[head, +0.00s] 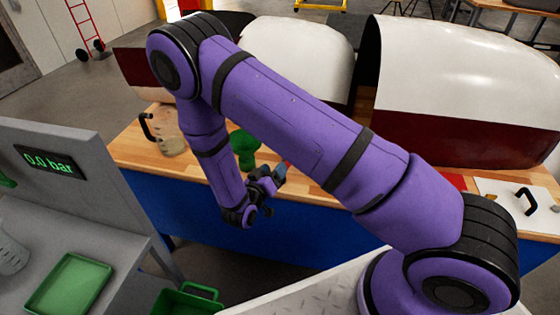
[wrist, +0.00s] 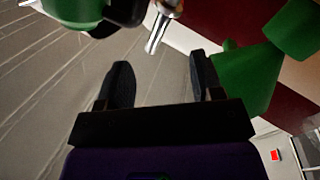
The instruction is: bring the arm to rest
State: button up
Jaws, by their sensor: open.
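My purple arm reaches from the right and bends down at the left, in front of the bench. My gripper (head: 268,190) is in the head view near the bench's front edge, and in the wrist view its two dark fingers (wrist: 160,72) stand apart with nothing between them. A green object (head: 245,148) stands on the bench just behind the gripper. In the wrist view a green flared shape (wrist: 258,80) is right of the fingers, and a silver cylinder (wrist: 158,32) is beyond their tips.
The wooden bench (head: 140,150) bears a clear jug (head: 172,132) and a white board with a black handle (head: 488,190). Large white-and-red casings (head: 470,80) stand behind. At left is a grey stand (head: 60,150) reading 0.0 bar, with a green tray (head: 70,285). A green crate (head: 188,300) is low in front.

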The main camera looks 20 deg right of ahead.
jog(key=v, duration=0.5)
jog(key=w+a+r+m+g+y, duration=0.1)
jog(key=w+a+r+m+y, duration=0.1)
jog(key=w+r+y, duration=0.9)
jog(key=s+d+r+n+y, duration=0.1)
jog(key=s+r+y, duration=0.1)
jog(key=r, duration=0.7)
jog(key=s+d+r+n+y, duration=0.1)
jog(key=s+r+y, duration=0.15)
jog(key=r, duration=0.65)
jog(key=s+d+r+n+g, duration=0.3)
jog(key=s+d+r, duration=0.2)
jog(key=s+r, duration=0.6)
jog(key=s+d+r+g+h, duration=0.1)
jog(key=s+d, duration=0.3)
jog(key=s, duration=0.5)
jog(key=s+d+g+h, duration=0.1)
jog(key=s+d, duration=0.3)
jog(key=s, duration=0.6)
jog(key=shift+d+r+n+g, duration=0.3)
jog(key=shift+r+n, duration=0.1)
